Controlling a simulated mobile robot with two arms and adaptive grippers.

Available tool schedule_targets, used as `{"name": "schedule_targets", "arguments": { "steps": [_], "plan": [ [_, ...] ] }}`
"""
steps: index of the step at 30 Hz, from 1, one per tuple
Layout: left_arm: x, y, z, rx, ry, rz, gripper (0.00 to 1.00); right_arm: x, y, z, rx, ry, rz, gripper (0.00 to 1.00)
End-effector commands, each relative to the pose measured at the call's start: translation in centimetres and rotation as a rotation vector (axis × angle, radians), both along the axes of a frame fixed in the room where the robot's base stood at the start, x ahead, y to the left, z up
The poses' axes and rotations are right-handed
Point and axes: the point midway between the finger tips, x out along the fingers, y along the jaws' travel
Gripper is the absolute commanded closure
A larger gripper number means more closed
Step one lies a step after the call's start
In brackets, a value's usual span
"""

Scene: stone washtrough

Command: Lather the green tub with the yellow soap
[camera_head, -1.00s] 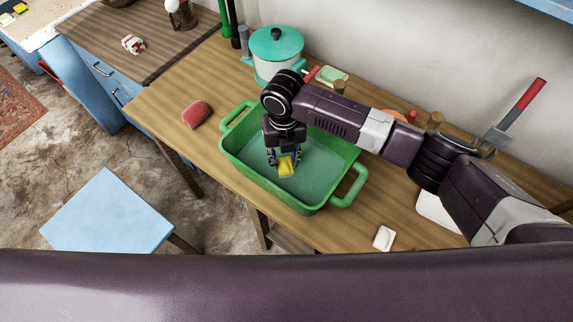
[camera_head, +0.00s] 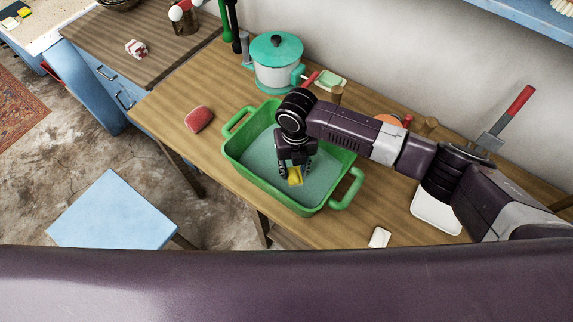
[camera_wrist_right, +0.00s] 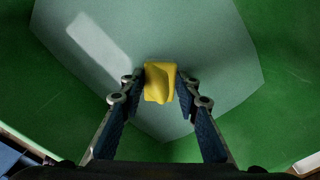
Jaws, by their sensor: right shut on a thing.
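The green tub (camera_head: 232,152) stands on the wooden table, with a handle at each end. It also fills most of the right wrist view (camera_wrist_right: 60,115), where its floor looks grey-green. My right gripper (camera_head: 296,178) reaches down inside the tub and is shut on the yellow soap (camera_head: 295,177). In the right wrist view the soap (camera_wrist_right: 159,83) sits between the two fingertips (camera_wrist_right: 160,84), over the tub floor. I cannot tell whether the soap touches the floor. A pale streak lies on the floor beside it. My left gripper is not in view.
A red sponge-like object (camera_head: 199,119) lies left of the tub. A teal-lidded pot (camera_head: 277,65) stands behind it, near a pale green bar in a dish (camera_head: 330,79). A small white block (camera_head: 379,237) lies right of the tub, and a white tray (camera_head: 436,214) lies farther right.

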Motion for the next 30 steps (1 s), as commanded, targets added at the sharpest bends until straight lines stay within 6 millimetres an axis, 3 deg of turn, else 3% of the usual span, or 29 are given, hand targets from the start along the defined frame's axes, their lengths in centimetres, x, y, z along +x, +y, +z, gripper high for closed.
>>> {"name": "schedule_targets", "arguments": {
  "steps": [11, 22, 30],
  "plan": [
    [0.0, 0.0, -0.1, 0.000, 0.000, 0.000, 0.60, 0.0, 0.0, -0.2, 0.001, -0.002, 0.000, 0.99],
    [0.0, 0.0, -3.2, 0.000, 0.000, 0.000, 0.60, 2.9, 3.9, -0.4, 0.002, -0.003, 0.001, 0.99],
    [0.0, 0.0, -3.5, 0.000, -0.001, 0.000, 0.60, 3.5, 4.6, 0.0, 0.001, -0.001, 0.000, 0.99]
  ]
}}
